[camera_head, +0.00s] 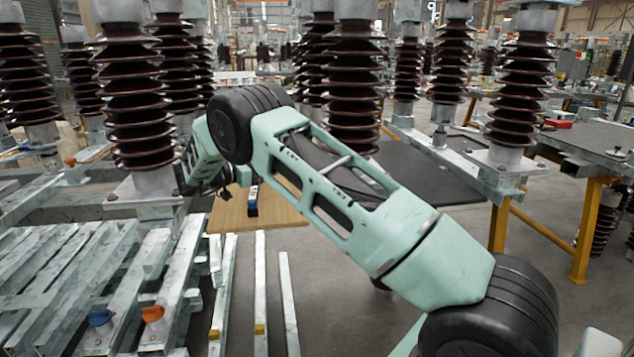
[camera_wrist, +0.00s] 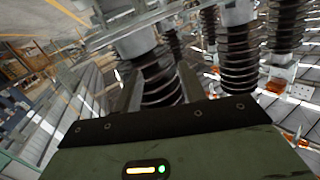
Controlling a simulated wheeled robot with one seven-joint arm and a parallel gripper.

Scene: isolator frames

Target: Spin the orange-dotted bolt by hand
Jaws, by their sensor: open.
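Several ribbed insulators stand around, including one behind my arm (camera_head: 353,75). Metal beams (camera_head: 75,265) lie at lower left, with an orange cap (camera_head: 152,313) and a blue cap (camera_head: 101,317). A yellow-legged table (camera_head: 585,235) stands at right. Grey floor is open at lower centre.

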